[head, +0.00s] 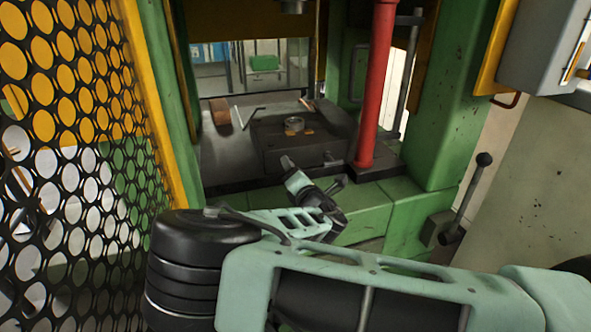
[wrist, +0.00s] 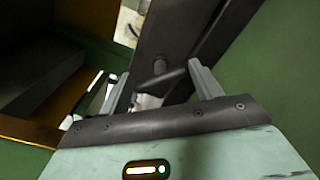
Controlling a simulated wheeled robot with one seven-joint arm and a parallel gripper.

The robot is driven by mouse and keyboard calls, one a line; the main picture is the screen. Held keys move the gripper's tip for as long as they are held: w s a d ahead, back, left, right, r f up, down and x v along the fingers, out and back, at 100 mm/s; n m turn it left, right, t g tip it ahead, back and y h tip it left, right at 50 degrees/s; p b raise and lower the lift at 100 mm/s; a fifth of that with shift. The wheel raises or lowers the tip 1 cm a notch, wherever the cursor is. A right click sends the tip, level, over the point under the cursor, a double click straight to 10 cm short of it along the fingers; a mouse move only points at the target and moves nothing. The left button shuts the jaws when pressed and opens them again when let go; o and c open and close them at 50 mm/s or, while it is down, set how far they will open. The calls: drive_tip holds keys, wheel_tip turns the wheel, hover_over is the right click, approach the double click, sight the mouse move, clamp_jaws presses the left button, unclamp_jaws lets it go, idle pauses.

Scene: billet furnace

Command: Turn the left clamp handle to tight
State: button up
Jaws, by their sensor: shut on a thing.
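In the wrist view my gripper (wrist: 159,70) has one grey finger on each side of a short dark handle (wrist: 164,82), which I take to be the left clamp handle. The handle lies slanted between the fingers, and the jaws are shut on it. A round grey stud (wrist: 160,66) shows just beyond it, against a dark metal bar or plate. In the head view the end of my arm is low in front of the dark die block (head: 285,150). The grip itself is too small and covered to make out there, and whether the handle is tight cannot be told.
A red column (head: 377,90) and a green post (head: 448,90) stand right of the block. A yellow-edged mesh guard (head: 75,150) closes the left side. A black-knobbed lever (head: 468,195) stands at the right. A bent rod (head: 250,118) lies by the block.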

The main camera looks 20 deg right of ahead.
drive_tip(key=m, duration=0.2)
drive_tip(key=m+p, duration=0.1)
drive_tip(key=m, duration=0.2)
drive_tip(key=shift+a+r+m, duration=0.2)
drive_tip(key=shift+m, duration=0.1)
drive_tip(key=shift+w+m+p, duration=0.1)
drive_tip(key=shift+m+p, duration=0.4)
drive_tip(key=shift+m, duration=1.5)
drive_tip(key=shift+d, duration=0.1)
drive_tip(key=o, duration=0.8)
drive_tip(key=shift+d+f, duration=0.1)
drive_tip(key=shift+s, duration=0.6)
drive_tip(key=s+p, duration=0.1)
drive_tip(key=s, duration=1.5)
drive_tip(key=shift+s, duration=0.15)
